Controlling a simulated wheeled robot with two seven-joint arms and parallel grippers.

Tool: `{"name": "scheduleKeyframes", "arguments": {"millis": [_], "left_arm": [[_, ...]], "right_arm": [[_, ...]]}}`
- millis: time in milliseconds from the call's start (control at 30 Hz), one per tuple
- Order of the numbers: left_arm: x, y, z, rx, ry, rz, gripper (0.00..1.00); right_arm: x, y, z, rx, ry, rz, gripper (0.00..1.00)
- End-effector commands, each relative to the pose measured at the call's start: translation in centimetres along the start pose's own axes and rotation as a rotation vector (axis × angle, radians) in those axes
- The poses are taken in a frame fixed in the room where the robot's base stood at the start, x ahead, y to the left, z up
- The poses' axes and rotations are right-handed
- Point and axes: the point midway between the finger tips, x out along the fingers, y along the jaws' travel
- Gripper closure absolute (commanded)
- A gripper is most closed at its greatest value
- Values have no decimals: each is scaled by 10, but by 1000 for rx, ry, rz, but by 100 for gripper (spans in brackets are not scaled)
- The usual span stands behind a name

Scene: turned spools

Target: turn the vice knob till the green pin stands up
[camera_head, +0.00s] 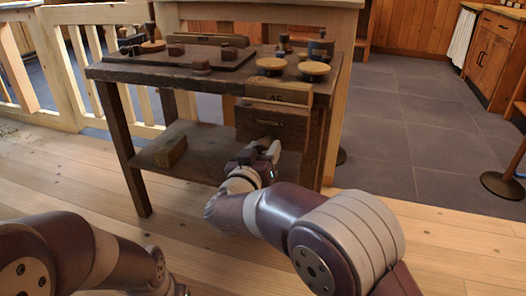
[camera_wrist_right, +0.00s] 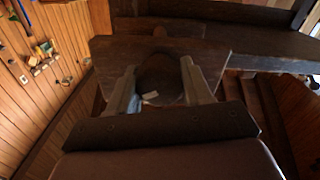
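The vice is at the front right of the dark workbench (camera_head: 215,75), with a yellowish block marked with a number (camera_head: 278,91) above a dark front jaw (camera_head: 272,122). My right gripper (camera_head: 262,152) is low in front of this jaw. In the right wrist view the dark round vice knob (camera_wrist_right: 160,77) lies between the two fingers of my right gripper (camera_wrist_right: 159,82), in front of the jaw board (camera_wrist_right: 112,50). I see no clear gap at its sides, but cannot tell whether the fingers press on it. I cannot make out the green pin.
Two round pale-topped spools (camera_head: 313,69) (camera_head: 271,65) stand on the bench above the vice. Several small dark pieces stand farther back. A wooden block (camera_head: 171,151) lies on the lower shelf (camera_head: 205,150). A bench leg (camera_head: 315,150) stands right of my right gripper.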

Motion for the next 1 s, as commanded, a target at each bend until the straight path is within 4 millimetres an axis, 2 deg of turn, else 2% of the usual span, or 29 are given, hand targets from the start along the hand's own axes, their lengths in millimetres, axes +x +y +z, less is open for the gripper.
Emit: {"name": "scheduleKeyframes", "arguments": {"millis": [267, 467, 1000], "left_arm": [[-1, 0, 0, 0, 0, 0, 5], [-7, 0, -1, 0, 0, 0, 5], [-22, 0, -2, 0, 0, 0, 5]], "right_arm": [[0, 0, 0, 14, -1, 0, 81], [0, 0, -1, 90, -1, 0, 81], [0, -1, 1, 564, -3, 1, 81]]}}
